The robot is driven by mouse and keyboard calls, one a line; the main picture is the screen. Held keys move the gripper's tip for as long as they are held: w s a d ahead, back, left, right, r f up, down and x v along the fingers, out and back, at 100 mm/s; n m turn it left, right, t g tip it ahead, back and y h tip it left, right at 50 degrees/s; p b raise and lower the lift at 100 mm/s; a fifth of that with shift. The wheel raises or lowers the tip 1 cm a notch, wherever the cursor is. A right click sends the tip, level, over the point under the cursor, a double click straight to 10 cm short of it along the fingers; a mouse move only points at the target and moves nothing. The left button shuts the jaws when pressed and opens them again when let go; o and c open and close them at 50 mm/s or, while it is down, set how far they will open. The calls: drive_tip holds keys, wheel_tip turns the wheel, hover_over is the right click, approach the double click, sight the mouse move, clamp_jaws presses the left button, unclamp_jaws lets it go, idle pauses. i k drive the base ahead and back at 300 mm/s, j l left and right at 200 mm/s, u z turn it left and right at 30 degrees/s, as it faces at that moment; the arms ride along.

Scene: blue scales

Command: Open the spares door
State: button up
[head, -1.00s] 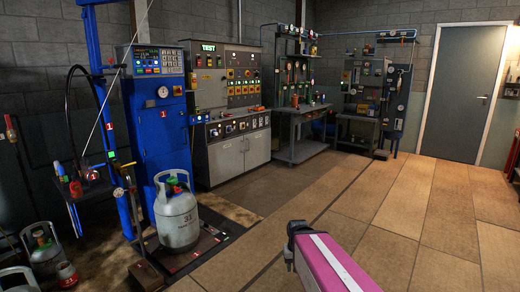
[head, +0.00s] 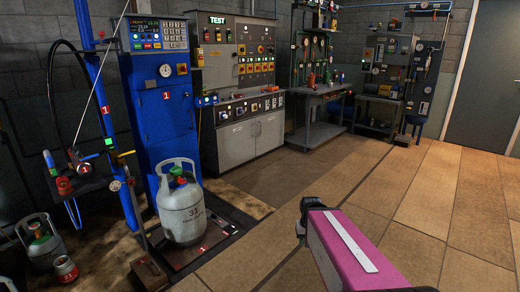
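No door with a readable "spares" label shows. A light grey two-door cabinet (head: 238,143) stands under the TEST panel, its doors shut. A tall blue cabinet (head: 163,110) with a screen and a gauge stands to its left, its front shut. A plain grey door (head: 490,85) in the back wall is shut and cut off by the right edge. My pink arm reaches in from the lower right. The dark end of it, where my gripper (head: 303,218) seems to be, is over the floor, well short of these doors. Its fingers cannot be made out.
A grey gas cylinder (head: 182,212) marked 31 stands on a dark scale platform (head: 225,232) in front of the blue cabinet. Smaller cylinders (head: 42,243) are at lower left. Workbenches (head: 318,105) line the back wall. The tiled floor (head: 370,180) at centre and right is clear.

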sight(270, 128)
drive_tip(key=i, duration=2.5)
drive_tip(key=i+j+z, duration=0.1)
drive_tip(key=i, duration=1.1)
drive_tip(key=i+j, duration=0.15)
drive_tip(key=i, duration=1.1)
